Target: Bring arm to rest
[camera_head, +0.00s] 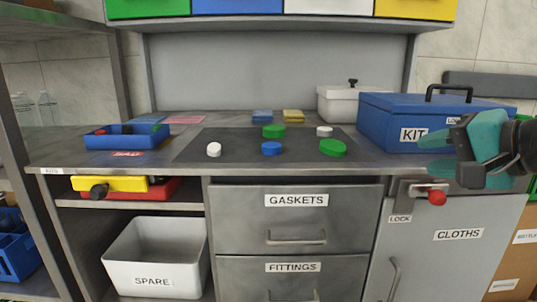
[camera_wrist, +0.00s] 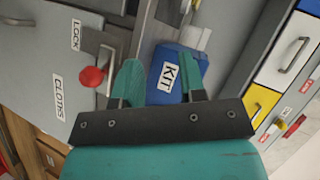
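My gripper (camera_head: 430,153) is at the right side of the head view, in front of the blue KIT box (camera_head: 385,128). Its teal fingers point left and are apart with nothing between them. In the wrist view my gripper (camera_wrist: 160,66) also shows open and empty. The KIT box (camera_wrist: 172,73) shows beyond the fingers there. I cannot tell how far the fingers are from the box.
Several caps, including a blue cap (camera_head: 271,148), lie on the dark mat (camera_head: 200,150). A red knob (camera_head: 437,198) juts out below my gripper on the CLOTHS door (camera_head: 458,262). A blue tray (camera_head: 100,141) is at left; a white lidded box (camera_head: 340,106) stands behind.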

